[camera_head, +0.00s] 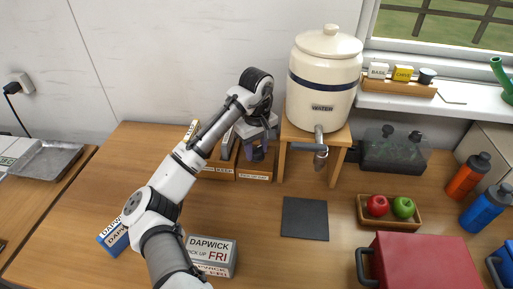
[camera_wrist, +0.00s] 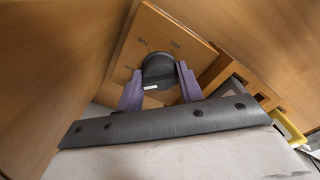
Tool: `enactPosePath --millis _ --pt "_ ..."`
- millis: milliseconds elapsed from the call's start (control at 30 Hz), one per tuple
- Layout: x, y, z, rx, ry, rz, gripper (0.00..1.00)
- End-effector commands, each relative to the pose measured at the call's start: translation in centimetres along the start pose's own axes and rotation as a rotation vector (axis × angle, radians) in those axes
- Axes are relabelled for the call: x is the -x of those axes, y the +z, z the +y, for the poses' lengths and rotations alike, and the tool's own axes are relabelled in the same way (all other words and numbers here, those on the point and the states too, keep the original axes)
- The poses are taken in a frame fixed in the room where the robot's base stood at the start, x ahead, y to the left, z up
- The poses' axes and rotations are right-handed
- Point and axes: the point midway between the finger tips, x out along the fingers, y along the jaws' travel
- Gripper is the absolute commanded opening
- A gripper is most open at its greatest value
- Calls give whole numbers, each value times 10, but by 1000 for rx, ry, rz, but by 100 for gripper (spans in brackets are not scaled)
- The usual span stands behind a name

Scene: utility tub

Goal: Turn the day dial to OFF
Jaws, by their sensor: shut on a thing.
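The day dial (camera_wrist: 158,68) is a round black knob on a wooden panel (camera_wrist: 133,50). A short white mark shows on its near lower edge in the wrist view. Small dark labels (camera_wrist: 143,42) stand around the knob, too blurred to read, so I cannot tell which one is OFF. My gripper (camera_wrist: 159,77) is shut on the dial, with one purple finger on each side of it. In the head view my gripper (camera_head: 258,150) is at the wooden boxes by the back wall, and the dial is hidden there.
A cream water crock (camera_head: 325,85) on a wooden stand (camera_head: 283,155), with a metal tap, is close right of my gripper. Labelled wooden boxes (camera_head: 255,177) lie below it. A dark mat (camera_head: 305,218), a fruit tray (camera_head: 390,224) and a red box (camera_head: 425,262) are further right.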

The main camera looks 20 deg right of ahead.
Motion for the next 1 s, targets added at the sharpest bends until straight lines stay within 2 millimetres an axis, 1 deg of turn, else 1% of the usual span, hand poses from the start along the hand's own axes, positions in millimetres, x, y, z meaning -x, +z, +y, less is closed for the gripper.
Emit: enactPosePath --millis 33,67,200,500,633,767,1000 --pt "-1 1 0 -2 -3 -4 14" --pt "-1 1 0 -2 -3 -4 39" --pt "-1 1 0 -2 -2 -3 58" --pt "0 0 0 -2 -1 -1 59" --pt "8 -1 0 -1 -1 2 59" --pt "26 -1 0 -1 -1 5 59" --pt "72 -1 0 -1 -2 5 59"
